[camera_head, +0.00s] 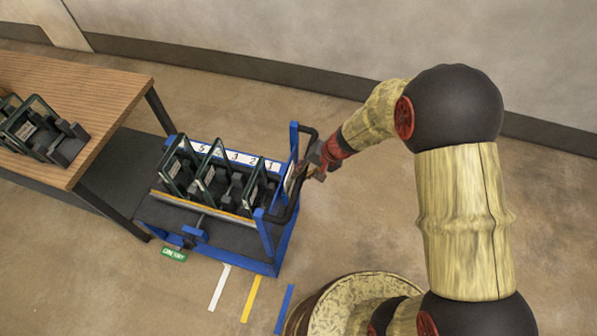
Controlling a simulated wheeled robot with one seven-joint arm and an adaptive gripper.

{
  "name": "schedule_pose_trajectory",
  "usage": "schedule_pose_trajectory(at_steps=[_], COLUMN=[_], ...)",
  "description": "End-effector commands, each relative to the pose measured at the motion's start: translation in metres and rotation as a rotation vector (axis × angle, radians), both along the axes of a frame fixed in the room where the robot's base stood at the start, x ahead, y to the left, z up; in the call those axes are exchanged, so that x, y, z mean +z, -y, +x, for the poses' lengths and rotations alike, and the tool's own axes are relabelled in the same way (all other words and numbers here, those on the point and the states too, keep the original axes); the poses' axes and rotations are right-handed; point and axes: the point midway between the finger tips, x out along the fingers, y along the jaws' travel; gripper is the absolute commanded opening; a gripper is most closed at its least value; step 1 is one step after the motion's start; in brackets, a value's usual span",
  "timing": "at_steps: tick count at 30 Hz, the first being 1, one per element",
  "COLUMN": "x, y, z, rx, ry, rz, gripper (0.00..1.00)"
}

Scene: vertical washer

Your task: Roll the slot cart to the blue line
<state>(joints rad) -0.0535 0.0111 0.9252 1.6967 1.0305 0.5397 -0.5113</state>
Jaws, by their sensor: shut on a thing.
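The slot cart (262,265) has a blue frame, a dark deck and a white numbered strip (262,163) along its back. Several dark framed units stand in its slots. A black handle (284,216) is fixed to its right end, between blue posts. My gripper (313,169) comes from the right and is shut on this handle; the fingertips are small and partly hidden. The blue line (284,309) is a short stripe on the floor, in front of the cart's right end. The cart's near right corner is close to the stripe's upper end.
A yellow line (251,299) and a white line (219,288) lie left of the blue one. A wooden table (110,95) with similar units stands left, close to the cart. Floor right of the cart is open.

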Motion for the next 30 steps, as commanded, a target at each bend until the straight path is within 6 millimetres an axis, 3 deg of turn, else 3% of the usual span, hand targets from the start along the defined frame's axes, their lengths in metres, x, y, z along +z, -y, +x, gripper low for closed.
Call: schedule_pose_trajectory(at_steps=[30], x=[-0.001], y=[0.044], z=[-0.016], rx=[-0.002], ry=[0.0], rz=[-0.001], gripper=[0.0])
